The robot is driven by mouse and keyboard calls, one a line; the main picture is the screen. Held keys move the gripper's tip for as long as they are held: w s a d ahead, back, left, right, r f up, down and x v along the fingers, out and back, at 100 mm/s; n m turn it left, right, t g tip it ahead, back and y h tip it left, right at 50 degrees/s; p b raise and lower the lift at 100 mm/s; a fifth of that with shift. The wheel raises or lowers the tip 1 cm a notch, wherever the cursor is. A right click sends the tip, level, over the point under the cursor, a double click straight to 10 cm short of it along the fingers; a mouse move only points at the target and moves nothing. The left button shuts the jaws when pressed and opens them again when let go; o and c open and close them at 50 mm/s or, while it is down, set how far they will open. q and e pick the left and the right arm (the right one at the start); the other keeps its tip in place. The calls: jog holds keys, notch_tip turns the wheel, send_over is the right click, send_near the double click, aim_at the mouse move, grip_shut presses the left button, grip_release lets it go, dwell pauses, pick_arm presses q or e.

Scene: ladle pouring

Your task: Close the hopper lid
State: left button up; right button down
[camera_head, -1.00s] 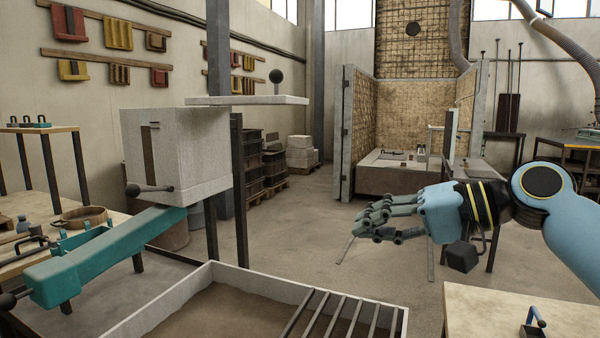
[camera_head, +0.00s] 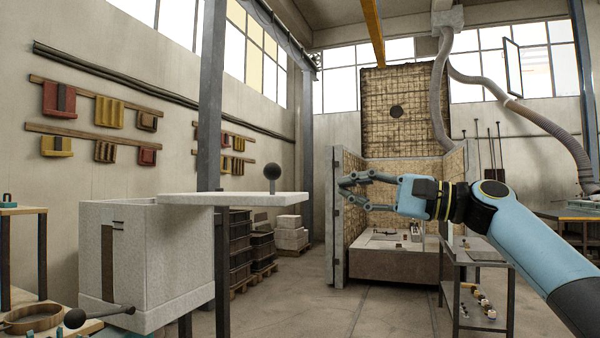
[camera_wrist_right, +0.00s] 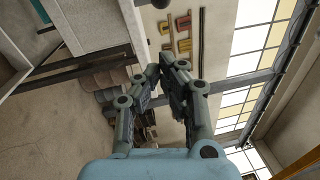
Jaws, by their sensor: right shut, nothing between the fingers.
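The hopper (camera_head: 165,265) is a pale grey speckled box at the left of the head view, with a dark slot down its front and a black-knobbed lever low on its side. Its lid (camera_head: 225,200) is a flat pale slab with a black ball knob (camera_head: 271,174) standing on top. The lid sticks out to the right, overlapping only the hopper's right part. My right gripper (camera_head: 345,192) is shut and empty, right of the lid in the picture and apart from it. In the right wrist view its fingers (camera_wrist_right: 165,65) converge with nothing between them. My left gripper is out of view.
A grey post (camera_head: 212,110) rises behind the lid. Stacked dark crates (camera_head: 240,255) stand beyond it. A round wooden sieve (camera_head: 33,318) lies on a table at lower left. A metal cart (camera_head: 470,265) stands below my right arm. The air between gripper and knob looks clear.

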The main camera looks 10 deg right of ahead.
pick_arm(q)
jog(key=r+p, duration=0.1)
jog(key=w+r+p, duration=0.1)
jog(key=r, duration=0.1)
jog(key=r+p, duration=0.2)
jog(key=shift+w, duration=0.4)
pick_arm(e)
jog(key=w+a+r, duration=0.1)
jog(key=w+a, duration=0.2)
jog(key=a, duration=0.5)
jog(key=shift+a+r, duration=0.2)
jog(key=shift+a, duration=0.1)
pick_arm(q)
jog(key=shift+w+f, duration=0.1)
